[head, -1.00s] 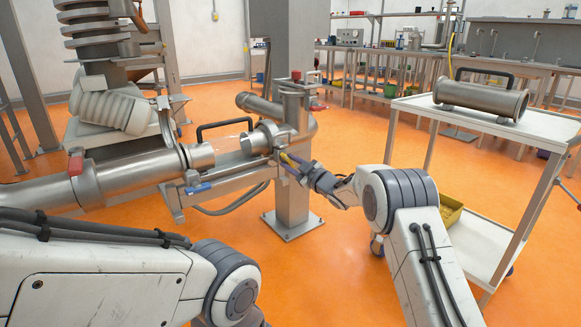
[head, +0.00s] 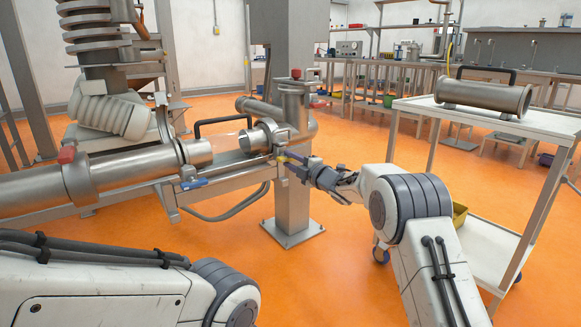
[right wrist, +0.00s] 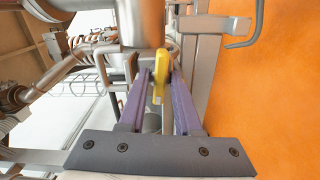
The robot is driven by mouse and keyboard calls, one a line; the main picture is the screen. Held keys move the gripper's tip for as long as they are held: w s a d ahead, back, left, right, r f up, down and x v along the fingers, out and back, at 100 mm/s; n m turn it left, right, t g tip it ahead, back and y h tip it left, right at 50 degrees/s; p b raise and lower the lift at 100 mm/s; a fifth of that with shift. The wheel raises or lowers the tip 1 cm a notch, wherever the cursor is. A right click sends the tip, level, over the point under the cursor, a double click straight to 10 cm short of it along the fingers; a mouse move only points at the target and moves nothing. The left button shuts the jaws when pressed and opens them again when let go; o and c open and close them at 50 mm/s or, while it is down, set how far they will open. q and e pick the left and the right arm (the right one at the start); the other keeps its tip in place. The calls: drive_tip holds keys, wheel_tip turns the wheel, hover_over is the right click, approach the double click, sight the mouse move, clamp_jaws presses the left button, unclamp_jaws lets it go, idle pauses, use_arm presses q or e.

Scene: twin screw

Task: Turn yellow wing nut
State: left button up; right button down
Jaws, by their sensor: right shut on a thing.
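The yellow wing nut (head: 282,158) sits on the clamp side of the short pipe end by the steel column. In the right wrist view the yellow wing nut (right wrist: 160,72) stands between the two purple fingers. My right gripper (head: 287,154) is shut on it, and its fingers also show in the right wrist view (right wrist: 158,95). The fingers partly hide the nut in the head view. My left arm shows at lower left, but its gripper is out of view.
The steel column (head: 292,195) stands beside the right gripper. A white cart (head: 420,106) at right carries a steel pipe piece (head: 482,96) with a black handle. Orange floor between is clear.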

drive_tip(key=shift+s+a+f+n+b, duration=0.15)
drive_tip(key=shift+n+b, duration=0.15)
drive_tip(key=shift+n, duration=0.3)
drive_tip(key=c, duration=0.8)
unclamp_jaws()
drive_tip(key=shift+c, duration=0.2)
drive_tip(key=shift+s+d, duration=0.2)
drive_tip(key=shift+d, duration=0.2)
drive_tip(key=p+v, duration=0.2)
drive_tip(key=v, duration=0.7)
drive_tip(key=shift+s, duration=0.3)
